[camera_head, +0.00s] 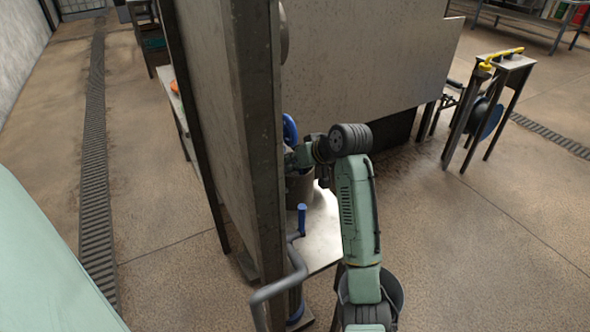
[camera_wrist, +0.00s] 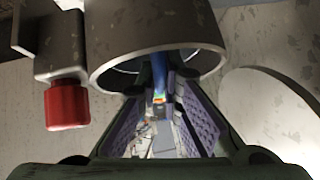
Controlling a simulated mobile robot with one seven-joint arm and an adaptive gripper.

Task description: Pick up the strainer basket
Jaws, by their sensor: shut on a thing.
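In the wrist view my gripper (camera_wrist: 160,78) points up the picture, its purple-padded fingers converging at the lower rim of a grey metal cylinder (camera_wrist: 200,28). The fingertips are closed on a narrow blue piece (camera_wrist: 159,66) with an orange-red band. It appears to be part of the strainer basket, whose full shape I cannot see. In the head view my arm reaches behind a tall metal panel. My fingers are hidden there, beside a grey cylindrical vessel (camera_head: 299,187).
A tall panel (camera_head: 225,100) stands close left of my arm. A blue wheel (camera_head: 290,129), a blue-handled crank (camera_head: 301,220) and a bent pipe (camera_head: 277,287) are nearby. The wrist view shows a red knob (camera_wrist: 67,105) at left. Open floor (camera_head: 480,240) lies right.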

